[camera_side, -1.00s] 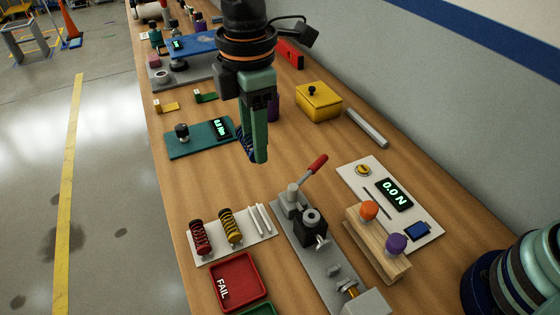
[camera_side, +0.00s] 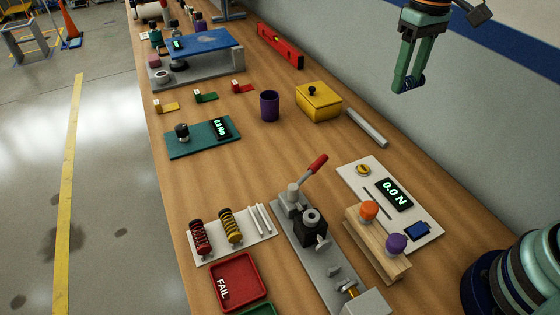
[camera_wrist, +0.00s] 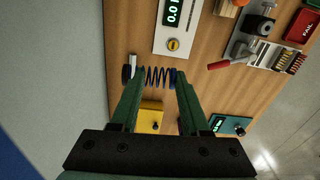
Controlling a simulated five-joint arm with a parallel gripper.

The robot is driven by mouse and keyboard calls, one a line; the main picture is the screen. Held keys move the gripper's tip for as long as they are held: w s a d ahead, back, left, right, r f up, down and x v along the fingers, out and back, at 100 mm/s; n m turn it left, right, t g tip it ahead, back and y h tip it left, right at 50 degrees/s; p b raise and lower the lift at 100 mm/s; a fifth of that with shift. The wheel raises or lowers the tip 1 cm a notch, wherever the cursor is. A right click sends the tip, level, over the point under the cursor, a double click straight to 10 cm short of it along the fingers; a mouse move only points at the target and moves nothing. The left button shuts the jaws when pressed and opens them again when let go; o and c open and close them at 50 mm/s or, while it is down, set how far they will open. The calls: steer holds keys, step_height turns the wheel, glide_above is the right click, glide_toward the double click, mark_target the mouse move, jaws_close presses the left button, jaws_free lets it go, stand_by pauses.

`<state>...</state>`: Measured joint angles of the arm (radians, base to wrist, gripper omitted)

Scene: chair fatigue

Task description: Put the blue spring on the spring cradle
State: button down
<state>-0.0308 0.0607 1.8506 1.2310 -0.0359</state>
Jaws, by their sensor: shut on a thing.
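My gripper (camera_side: 408,85) is high at the upper right in the side view, in front of the grey wall. It is shut on the blue spring (camera_wrist: 158,77), whose coils show between the fingertips in the wrist view. In the side view only a small dark blue part of the spring (camera_side: 417,83) shows at the fingertips. A white plate (camera_side: 262,243), which looks like the spring cradle, lies low on the bench. It bears a red spring (camera_side: 200,237), a yellow spring (camera_side: 231,226) and two bare white rails (camera_side: 259,219). My gripper is far from it.
A lever press with a red handle (camera_side: 318,163) stands right of the plate, with a force readout panel (camera_side: 394,194) beyond. A red FAIL tray (camera_side: 238,282) lies in front. A yellow box (camera_side: 319,102), purple cup (camera_side: 269,106) and grey bar (camera_side: 367,127) stand farther back.

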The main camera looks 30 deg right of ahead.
steer(key=shift+s+d+f+m, duration=0.1)
steer(key=shift+s+d+m, duration=0.2)
steer(key=shift+d, duration=0.15)
step_height(320, 180, down, 4)
steer(key=s, duration=0.3)
steer(key=w+a+r+n, duration=0.1)
steer(key=a+r+n, duration=0.1)
steer(key=a+n, duration=0.7)
steer(key=a+r+n, duration=0.1)
steer(key=a+n, duration=0.7)
steer(key=a, duration=1.5)
steer(key=shift+w+r+n, duration=0.35)
steer(key=shift+n, duration=0.05)
step_height(320, 180, down, 20)
steer(key=shift+r, duration=0.15)
